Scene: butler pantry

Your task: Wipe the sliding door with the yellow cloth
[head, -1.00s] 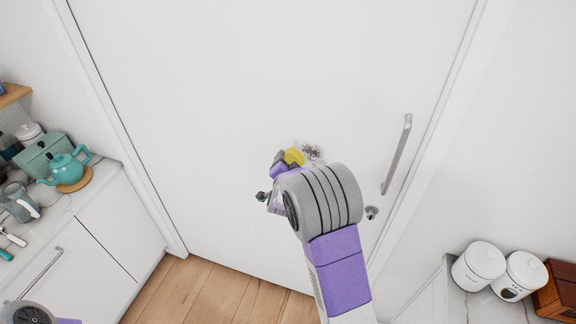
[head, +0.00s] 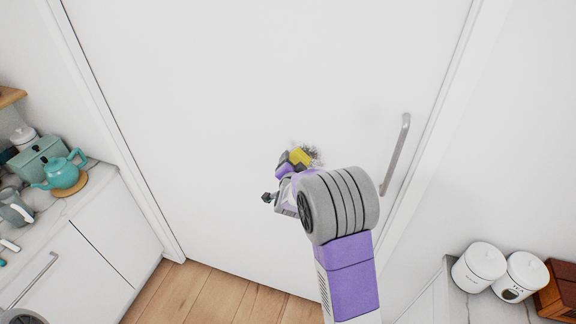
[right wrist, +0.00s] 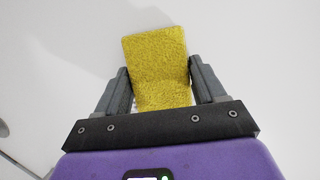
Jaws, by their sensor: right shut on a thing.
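The white sliding door (head: 250,90) fills the middle of the head view, with a grey bar handle (head: 396,155) on its right side. A patch of dark smudges (head: 316,158) shows on the door around the cloth, partly hidden by it. My right gripper (right wrist: 160,85) is shut on the yellow cloth (right wrist: 157,58), which sticks out past the fingertips. In the head view the yellow cloth (head: 300,156) is over the smudges; I cannot tell if it presses on the door. My left gripper is not in view; only a bit of my left arm shows at bottom left.
On the right, white canisters (head: 480,264) and a wooden box (head: 558,290) stand on another counter. The wooden floor (head: 200,290) before the door is clear.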

